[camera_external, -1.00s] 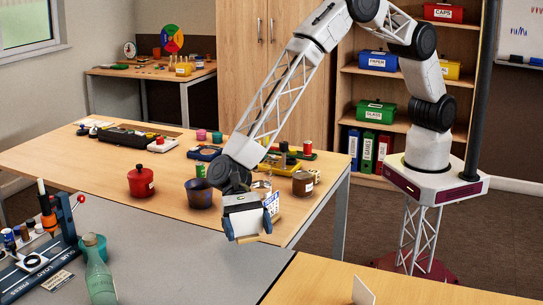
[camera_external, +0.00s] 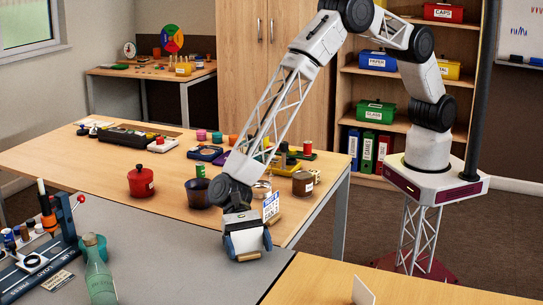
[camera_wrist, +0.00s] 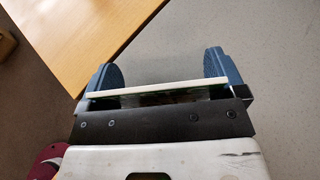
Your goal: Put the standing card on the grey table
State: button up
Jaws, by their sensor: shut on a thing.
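My gripper (camera_external: 248,248) is low over the right part of the grey table (camera_external: 175,255), with its blue fingers pointing down. It is shut on a thin pale piece (camera_wrist: 157,88), seen edge-on between both fingers in the wrist view, with some green below its edge. In the external view only a tan strip (camera_external: 248,257) shows between the fingertips. I cannot tell whether this piece touches the table. A white card with blue print (camera_external: 271,206) stands behind my gripper on the wooden table. A blank white card (camera_external: 362,290) stands on the front right wooden surface.
A dark blue pot (camera_external: 200,193), a red lidded pot (camera_external: 141,182) and a brown jar (camera_external: 302,183) stand on the wooden table behind. A green bottle (camera_external: 99,275) and a press (camera_external: 45,250) stand on the grey table's left. Its middle is clear.

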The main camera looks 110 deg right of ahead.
jog(key=shift+f, duration=0.15)
jog(key=o, duration=0.6)
jog(key=shift+d+r, duration=0.1)
jog(key=shift+r, duration=0.15)
jog(key=v, duration=1.1)
jog(key=shift+d+r, duration=0.15)
jog(key=shift+d, duration=0.2)
jog(key=shift+r, duration=0.1)
